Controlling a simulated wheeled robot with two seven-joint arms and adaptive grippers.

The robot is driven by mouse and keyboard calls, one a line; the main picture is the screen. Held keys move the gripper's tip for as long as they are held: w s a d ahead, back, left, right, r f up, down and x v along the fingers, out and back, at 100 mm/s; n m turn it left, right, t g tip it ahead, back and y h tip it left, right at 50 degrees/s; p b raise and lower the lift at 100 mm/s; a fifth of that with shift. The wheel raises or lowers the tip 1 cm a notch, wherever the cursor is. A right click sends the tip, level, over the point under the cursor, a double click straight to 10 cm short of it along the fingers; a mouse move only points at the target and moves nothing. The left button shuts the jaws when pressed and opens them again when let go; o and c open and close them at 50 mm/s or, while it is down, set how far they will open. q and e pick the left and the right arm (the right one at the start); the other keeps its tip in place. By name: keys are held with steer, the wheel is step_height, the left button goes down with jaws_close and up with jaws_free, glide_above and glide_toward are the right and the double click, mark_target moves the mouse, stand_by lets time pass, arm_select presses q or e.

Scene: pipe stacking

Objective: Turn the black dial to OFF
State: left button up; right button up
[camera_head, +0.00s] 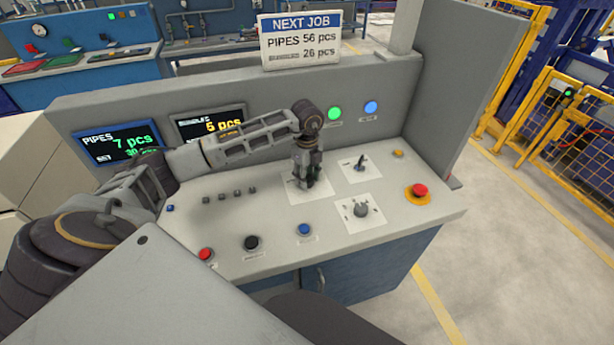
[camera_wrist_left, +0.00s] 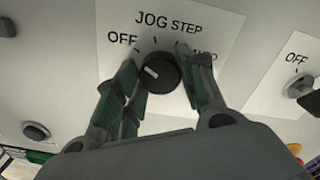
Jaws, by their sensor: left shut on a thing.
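The black dial (camera_wrist_left: 161,73) sits on a white plate (camera_wrist_left: 225,30) printed JOG STEP, with OFF at its upper left. A short white mark on the dial's left part points toward the upper left, on the OFF side; I cannot tell if it lines up exactly with the OFF tick. My left gripper (camera_head: 306,184) reaches down onto the console and hides most of the dial in the head view. In the left wrist view its two fingers (camera_wrist_left: 158,88) are shut on the dial, one on each side. My right gripper is not in view.
To the right are a lever switch (camera_head: 361,164), a grey dial (camera_head: 361,210) and a red emergency button (camera_head: 419,190) on yellow. Red (camera_head: 206,254), black (camera_head: 252,242) and blue (camera_head: 304,229) buttons line the front. The console's raised back wall (camera_head: 385,92) stands behind.

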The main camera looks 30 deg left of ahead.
arm_select(q)
steer(key=o, duration=0.9)
steer(key=shift+w+a+r, duration=0.1)
steer(key=shift+r, duration=0.05)
steer(key=shift+o, duration=0.6)
steer(key=shift+r, duration=0.6)
step_height(320, 180, up, 11)
steer(key=shift+f, duration=0.2)
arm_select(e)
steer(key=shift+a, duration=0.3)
arm_select(q)
step_height(320, 180, up, 9)
steer(key=p, duration=0.9)
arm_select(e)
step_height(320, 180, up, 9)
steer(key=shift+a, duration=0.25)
